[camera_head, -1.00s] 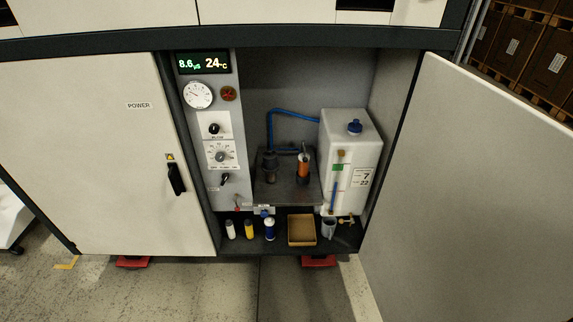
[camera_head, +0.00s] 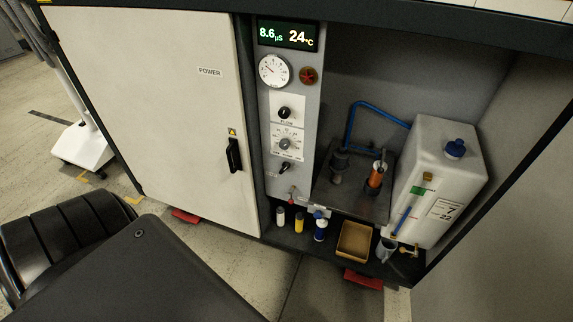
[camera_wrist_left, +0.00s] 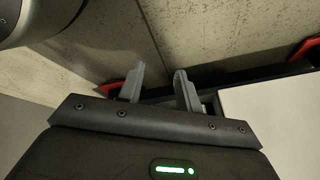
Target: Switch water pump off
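The control panel (camera_head: 298,100) stands in the open cabinet in the head view. It carries a lit display (camera_head: 287,35), a round gauge (camera_head: 273,71), a red knob (camera_head: 308,76), a black upper knob (camera_head: 284,113), a dial (camera_head: 284,144) and a small black switch lever (camera_head: 285,168). The panel labels are too small to read surely, so I cannot tell which control is the pump's. My left gripper (camera_wrist_left: 158,88) is open and empty in the left wrist view, above the floor near the cabinet's base. My right gripper is in neither view.
The closed left door (camera_head: 150,110) has a black handle (camera_head: 234,155). A white tank (camera_head: 436,180), a pump stand (camera_head: 352,187), several bottles (camera_head: 300,222) and a brown tray (camera_head: 354,240) are inside the cabinet. Clear floor (camera_head: 310,285) lies in front.

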